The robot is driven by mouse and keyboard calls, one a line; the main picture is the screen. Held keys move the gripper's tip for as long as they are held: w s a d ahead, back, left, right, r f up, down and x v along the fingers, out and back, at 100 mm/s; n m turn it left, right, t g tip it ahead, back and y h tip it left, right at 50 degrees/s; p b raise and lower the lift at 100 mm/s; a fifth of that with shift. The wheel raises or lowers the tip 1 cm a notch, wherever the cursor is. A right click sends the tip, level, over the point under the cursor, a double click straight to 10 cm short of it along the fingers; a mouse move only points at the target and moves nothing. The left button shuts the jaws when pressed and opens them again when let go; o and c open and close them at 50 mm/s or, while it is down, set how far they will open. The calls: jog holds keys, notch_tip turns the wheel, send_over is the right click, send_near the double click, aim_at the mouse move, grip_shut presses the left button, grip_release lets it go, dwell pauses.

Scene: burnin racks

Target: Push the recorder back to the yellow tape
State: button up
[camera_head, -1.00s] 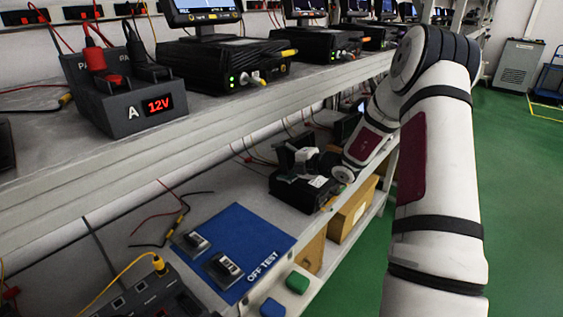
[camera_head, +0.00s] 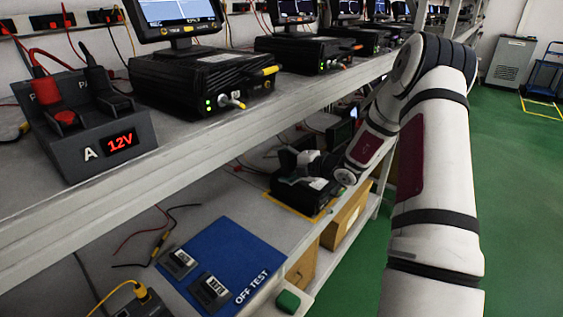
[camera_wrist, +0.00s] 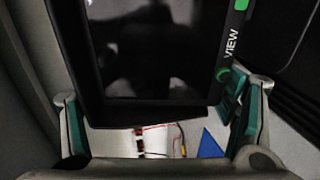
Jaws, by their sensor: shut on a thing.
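The recorder (camera_head: 296,194) is a black box with an upright screen part, on the lower shelf beyond the blue mat. Yellow tape (camera_head: 312,217) shows on the shelf along its near side. My gripper (camera_head: 318,166) is at the recorder's upper part; its fingers are hard to make out in the head view. In the wrist view a dark screen marked VIEW (camera_wrist: 150,50) fills the middle, with the green-padded fingers (camera_wrist: 163,122) on both sides of its lower end. The gripper is shut on this screen part. The recorder's far side is hidden.
The upper shelf (camera_head: 215,135) overhangs the lower one and carries a 12V supply (camera_head: 95,135) and several black units with screens. The blue OFF TEST mat (camera_head: 228,255) lies nearer on the lower shelf. Cardboard boxes (camera_head: 347,212) stand below. Green floor is open at right.

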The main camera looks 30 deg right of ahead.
jog(key=shift+d+f, duration=0.1)
jog(key=shift+d, duration=0.45)
jog(key=o, duration=1.9)
jog(key=shift+o, duration=0.3)
jog(key=shift+a, duration=0.1)
jog(key=shift+a, duration=0.2)
jog(key=v, duration=1.2)
jog(key=shift+d, duration=0.15)
